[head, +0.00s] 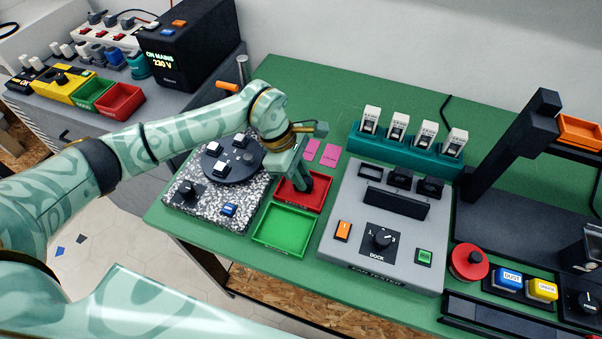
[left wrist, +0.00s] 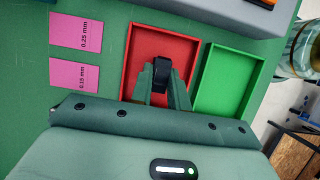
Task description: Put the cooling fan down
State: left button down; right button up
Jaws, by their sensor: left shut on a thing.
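The cooling fan (left wrist: 161,73), a small black piece, is between the fingertips of my left gripper (left wrist: 164,84), which is shut on it. In the left wrist view it shows against the red tray (left wrist: 180,45). In the head view my left gripper (head: 304,183) points down at the red tray (head: 288,198), and the fan is mostly hidden behind its fingers. I cannot tell whether the fan touches the tray floor. The green tray (head: 284,230), empty, lies just in front of the red one. My right gripper is not in view.
The grey fan tester (head: 345,210) stands right of the trays, with black pieces (head: 430,187) at its back. A speckled block with a round dial plate (head: 233,160) stands left. Pink cards (head: 328,154) lie behind the red tray. A teal rack (head: 400,150) stands at the back.

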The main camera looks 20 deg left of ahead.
pick_arm(q)
jog(key=c, duration=1.3)
grip_release()
jog(key=shift+f, duration=0.1)
jog(key=shift+c, duration=0.2)
jog(key=shift+r, duration=0.35)
jog(key=p+v, duration=0.2)
jog(key=v, duration=0.9)
jog(key=shift+a+r, duration=0.25)
